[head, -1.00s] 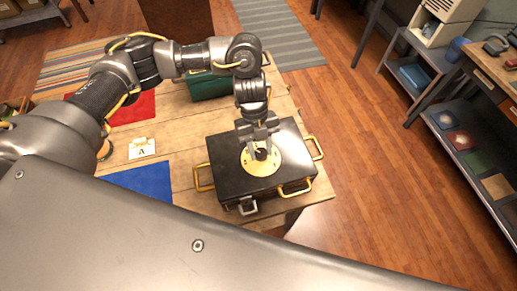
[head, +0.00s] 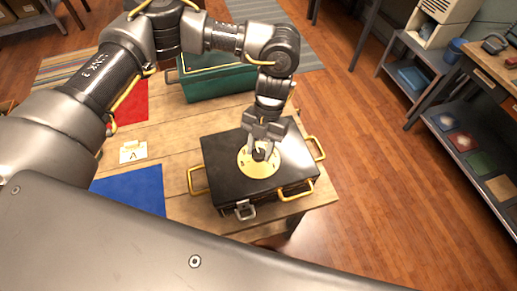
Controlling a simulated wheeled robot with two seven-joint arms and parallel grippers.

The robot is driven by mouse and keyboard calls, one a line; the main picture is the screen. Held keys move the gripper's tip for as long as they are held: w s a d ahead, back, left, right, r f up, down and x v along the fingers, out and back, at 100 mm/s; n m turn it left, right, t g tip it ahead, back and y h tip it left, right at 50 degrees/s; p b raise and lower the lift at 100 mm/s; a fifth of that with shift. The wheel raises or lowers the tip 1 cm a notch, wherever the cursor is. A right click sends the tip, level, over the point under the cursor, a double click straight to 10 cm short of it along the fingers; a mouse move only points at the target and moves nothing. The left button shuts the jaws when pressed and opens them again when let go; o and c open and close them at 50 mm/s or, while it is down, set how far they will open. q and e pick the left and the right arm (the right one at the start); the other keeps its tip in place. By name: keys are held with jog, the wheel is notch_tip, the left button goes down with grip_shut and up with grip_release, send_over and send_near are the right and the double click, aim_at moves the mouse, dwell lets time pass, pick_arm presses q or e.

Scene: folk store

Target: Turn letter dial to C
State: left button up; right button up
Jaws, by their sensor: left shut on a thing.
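The letter dial (head: 246,168) is a round yellow disc on the lid of a black box (head: 222,178) with yellow handles and a silver latch at the front. The box lies closed on the wooden table. My left gripper (head: 260,154) points down over the dial and is shut on its dark centre knob, which the fingers partly hide. The marks on the dial are too small to read. A small card (head: 133,152) with the letter A lies on the table to the left. My right gripper is not in view.
A green box (head: 215,84) stands behind the black box. A blue mat (head: 135,190) and a red mat (head: 130,103) lie on the left of the table. The wooden floor to the right is clear up to the metal shelves (head: 455,150).

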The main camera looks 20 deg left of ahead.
pick_arm(q)
jog(key=shift+m, duration=0.3)
dwell(0.4)
jog(key=o, duration=1)
jog(key=shift+w+r+b, duration=0.25)
jog(key=shift+r+b, duration=0.1)
jog(key=shift+r, duration=0.05)
jog(key=b+v, duration=0.2)
jog(key=v, duration=0.8)
jog(key=shift+d, duration=0.25)
jog(key=shift+s+f, duration=0.1)
jog(key=shift+s, duration=0.05)
